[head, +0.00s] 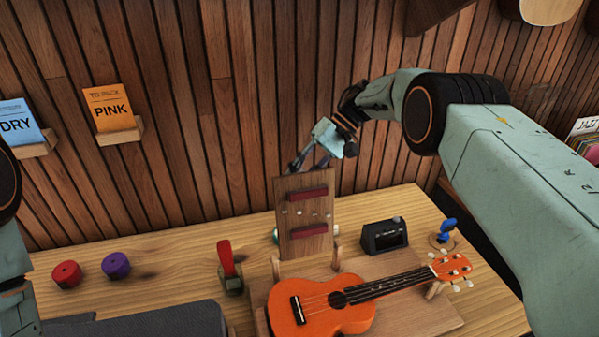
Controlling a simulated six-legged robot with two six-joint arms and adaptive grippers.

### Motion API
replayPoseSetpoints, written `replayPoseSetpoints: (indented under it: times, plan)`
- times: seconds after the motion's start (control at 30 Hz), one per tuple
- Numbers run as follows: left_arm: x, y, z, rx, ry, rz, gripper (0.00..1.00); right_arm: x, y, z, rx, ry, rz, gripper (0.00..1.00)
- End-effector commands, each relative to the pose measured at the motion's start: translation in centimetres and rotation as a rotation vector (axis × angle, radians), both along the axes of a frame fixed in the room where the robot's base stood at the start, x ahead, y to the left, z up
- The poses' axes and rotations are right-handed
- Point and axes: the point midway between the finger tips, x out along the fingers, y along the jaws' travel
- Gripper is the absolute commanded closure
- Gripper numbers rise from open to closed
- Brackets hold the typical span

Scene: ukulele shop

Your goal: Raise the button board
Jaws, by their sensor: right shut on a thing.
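The button board (291,188) is a wooden panel with two dark red bars and a row of small pale dots between them. It stands roughly upright behind the orange ukulele (318,322), its foot between small wooden posts. My right gripper (311,163) reaches down from the upper right to the board's top edge and is shut on it; the fingertips are partly hidden by the board. My left arm shows only at the left edge, and its gripper is out of view.
The ukulele lies on a wooden stand (431,317). A red-handled clamp (229,265) stands left of the board; a small black device (384,237) and a blue-topped item (446,232) are right. Red (67,274) and purple (116,265) knobs sit left. A slatted wall (220,120) rises behind.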

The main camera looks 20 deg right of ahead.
Motion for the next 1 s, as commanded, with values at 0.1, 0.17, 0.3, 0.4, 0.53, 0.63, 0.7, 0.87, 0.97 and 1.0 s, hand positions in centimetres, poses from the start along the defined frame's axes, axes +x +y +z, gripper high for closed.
replayPoseSetpoints:
  times: [0.1, 0.17, 0.3, 0.4, 0.53, 0.63, 0.7, 0.87, 0.97, 1.0]
  plan:
    - [0.0, 0.0, 0.0, 0.0, 0.0, 0.0, 0.6, 0.0, 0.0, 0.1, 0.001, 0.001, -0.001, 1.0]
    - [0.0, 0.0, 0.0, 0.0, 0.0, 0.0, 0.6, 0.1, 0.0, 0.1, 0.001, 0.001, -0.001, 1.0]
    - [0.0, 0.0, 0.0, 0.0, 0.0, 0.0, 0.6, 0.1, 0.0, 0.1, 0.001, 0.0, 0.0, 0.67]
    - [0.0, 0.0, 0.0, 0.0, 0.0, 0.0, 0.6, 0.2, 0.0, 0.1, 0.001, 0.001, 0.001, 0.59]
    - [0.0, 0.0, 0.0, 0.0, 0.0, 0.0, 0.6, 0.2, 0.0, 0.0, 0.001, 0.002, 0.001, 0.5]
    - [0.0, 0.0, 0.0, 0.0, 0.0, 0.0, 0.6, 0.3, 0.0, 0.0, 0.001, 0.002, 0.001, 0.5]
    - [0.0, 0.0, 0.0, 0.0, 0.0, 0.0, 0.6, 0.3, 0.0, 0.0, 0.001, 0.002, 0.001, 0.5]
    - [0.0, 0.0, 0.0, 0.0, 0.0, 0.0, 0.6, 0.3, 0.0, 0.4, 0.001, 0.001, 0.001, 0.5]
    - [0.0, 0.0, 0.0, 0.0, 0.0, 0.0, 0.6, 0.3, 0.0, 1.6, 0.001, 0.001, 0.001, 0.5]
    - [0.0, 0.0, 0.0, 0.0, 0.0, 0.0, 0.6, 0.3, 0.0, 2.4, 0.001, -0.001, 0.001, 0.5]
